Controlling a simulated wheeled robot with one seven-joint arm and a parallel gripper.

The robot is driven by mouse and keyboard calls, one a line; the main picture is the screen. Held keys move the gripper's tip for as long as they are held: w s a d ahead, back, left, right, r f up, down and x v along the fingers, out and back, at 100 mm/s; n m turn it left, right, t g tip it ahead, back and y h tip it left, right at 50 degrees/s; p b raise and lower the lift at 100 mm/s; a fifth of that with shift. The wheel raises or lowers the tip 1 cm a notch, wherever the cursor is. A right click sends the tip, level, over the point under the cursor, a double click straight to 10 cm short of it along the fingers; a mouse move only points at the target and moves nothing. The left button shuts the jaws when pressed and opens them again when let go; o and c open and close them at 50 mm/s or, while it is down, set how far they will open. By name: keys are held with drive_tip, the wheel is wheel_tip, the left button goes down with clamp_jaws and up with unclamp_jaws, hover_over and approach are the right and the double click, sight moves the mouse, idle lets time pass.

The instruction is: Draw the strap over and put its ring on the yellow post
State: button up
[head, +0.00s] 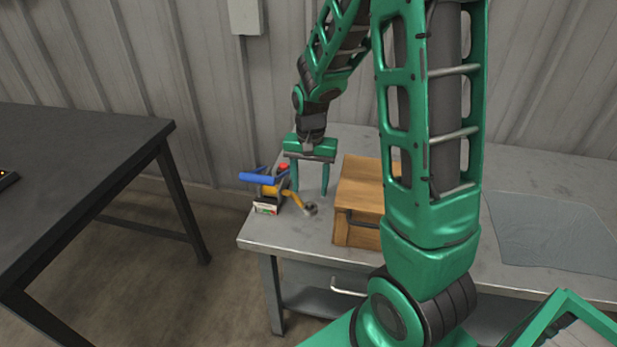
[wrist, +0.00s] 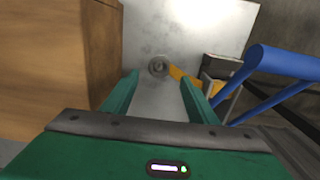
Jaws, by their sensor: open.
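My gripper (head: 310,190) points down over the workbench, open and empty, between the rotor stand and the wooden box. In the wrist view its two fingers (wrist: 158,92) stand apart, with the grey metal ring (wrist: 158,67) beyond them, between their tips in the picture. The ring also shows in the head view (head: 311,208). It ends the orange-yellow strap (head: 293,197), which runs from the stand (head: 268,192) and lies out toward the box. The strap shows in the wrist view too (wrist: 183,78). I cannot make out the yellow post for certain.
The wooden box (head: 358,190) stands close to the right of my gripper and fills the left of the wrist view (wrist: 45,60). A blue bar (head: 258,178) sticks out from the stand. A grey mat (head: 555,232) lies on the bench's right; a dark table stands left.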

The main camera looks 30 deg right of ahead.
sight(310, 204)
drive_tip(key=shift+f, duration=3.45)
drive_tip(key=c, duration=0.9)
drive_tip(key=shift+r, duration=3.05)
